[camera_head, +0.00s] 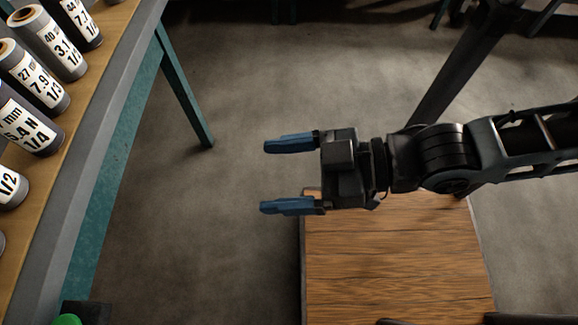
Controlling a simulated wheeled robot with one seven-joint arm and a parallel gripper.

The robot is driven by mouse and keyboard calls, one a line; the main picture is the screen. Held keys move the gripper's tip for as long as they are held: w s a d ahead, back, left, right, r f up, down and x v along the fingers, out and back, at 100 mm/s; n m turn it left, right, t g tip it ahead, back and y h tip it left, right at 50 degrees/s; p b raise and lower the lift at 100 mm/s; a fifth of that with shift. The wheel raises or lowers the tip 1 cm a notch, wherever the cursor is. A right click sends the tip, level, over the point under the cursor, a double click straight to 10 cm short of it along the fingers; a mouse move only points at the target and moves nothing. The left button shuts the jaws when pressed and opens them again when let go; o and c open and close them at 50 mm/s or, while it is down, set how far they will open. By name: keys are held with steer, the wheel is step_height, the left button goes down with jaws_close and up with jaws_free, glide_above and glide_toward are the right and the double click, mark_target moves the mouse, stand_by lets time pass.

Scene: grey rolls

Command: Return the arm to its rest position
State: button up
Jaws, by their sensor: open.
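My gripper (288,175) is at the middle of the head view. Its two blue-tipped fingers point left and stand wide apart, with nothing between them. My arm (450,155) reaches in from the right edge, stretched roughly level across the picture. The gripper hangs over the bare floor and the far left corner of a wooden surface (395,260). It is well apart from the table at the left.
A wooden table (112,62) with a grey edge and teal legs runs along the left. Several grey labelled rolls (48,45) stand on it. A small green round thing (67,320) is at the bottom left. The floor (220,200) between table and gripper is clear.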

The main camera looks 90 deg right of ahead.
steer(key=shift+s+a+r, duration=0.1)
steer(key=shift+s+r, duration=0.1)
steer(key=shift+s, duration=0.3)
